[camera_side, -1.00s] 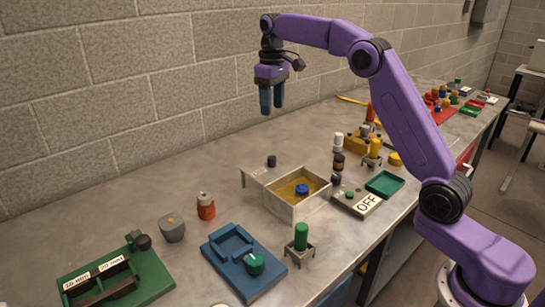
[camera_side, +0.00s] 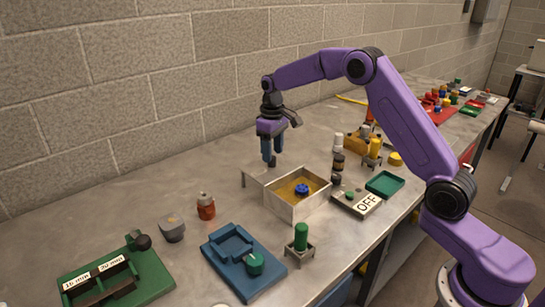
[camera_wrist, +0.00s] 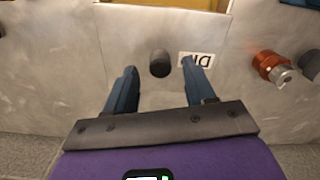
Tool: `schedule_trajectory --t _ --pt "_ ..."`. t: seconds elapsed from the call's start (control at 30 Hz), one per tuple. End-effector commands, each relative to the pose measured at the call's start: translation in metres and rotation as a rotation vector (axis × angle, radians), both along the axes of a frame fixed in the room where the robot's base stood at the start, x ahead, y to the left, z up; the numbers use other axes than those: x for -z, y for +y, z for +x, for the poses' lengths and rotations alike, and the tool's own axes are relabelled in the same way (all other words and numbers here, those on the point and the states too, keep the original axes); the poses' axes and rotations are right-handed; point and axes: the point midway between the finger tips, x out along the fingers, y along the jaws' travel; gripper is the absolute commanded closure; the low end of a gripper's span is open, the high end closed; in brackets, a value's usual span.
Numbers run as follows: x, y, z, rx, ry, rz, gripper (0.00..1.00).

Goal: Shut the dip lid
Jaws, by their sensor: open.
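The dip box (camera_side: 297,208) is a pale open-topped box with an amber inside and a blue part (camera_side: 302,189) in it. A dark knob stands up from the lid, and in the wrist view the knob (camera_wrist: 159,63) sits beside a "DIP" label (camera_wrist: 196,60). My gripper (camera_side: 272,164) is open, pointing down just over the lid. In the wrist view my gripper's fingers (camera_wrist: 157,78) are either side of the knob with gaps; the side view mostly hides the knob behind them.
A blue fixture (camera_side: 240,262) and a green cylinder on a stand (camera_side: 301,237) are in front. An "OFF" switch box (camera_side: 357,200) is right of the dip box. The wall is behind.

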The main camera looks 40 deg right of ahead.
Motion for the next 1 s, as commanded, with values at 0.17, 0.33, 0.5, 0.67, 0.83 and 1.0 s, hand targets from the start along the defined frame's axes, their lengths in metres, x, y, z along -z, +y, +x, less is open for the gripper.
schedule_trajectory --t 0.17,0.33,0.5,0.67,0.83,1.0 --pt "0.02 0.0 0.0 0.0 0.002 -0.001 0.46" --pt "0.027 0.0 0.0 0.0 0.0 0.0 0.46" --pt "0.027 0.0 0.0 0.0 0.0 0.0 0.46" --pt "0.027 0.0 0.0 0.0 -0.001 0.0 0.72" --pt "0.026 0.0 0.0 0.0 -0.001 0.0 1.0" --pt "0.025 0.0 -0.004 0.0 -0.001 0.0 1.0"
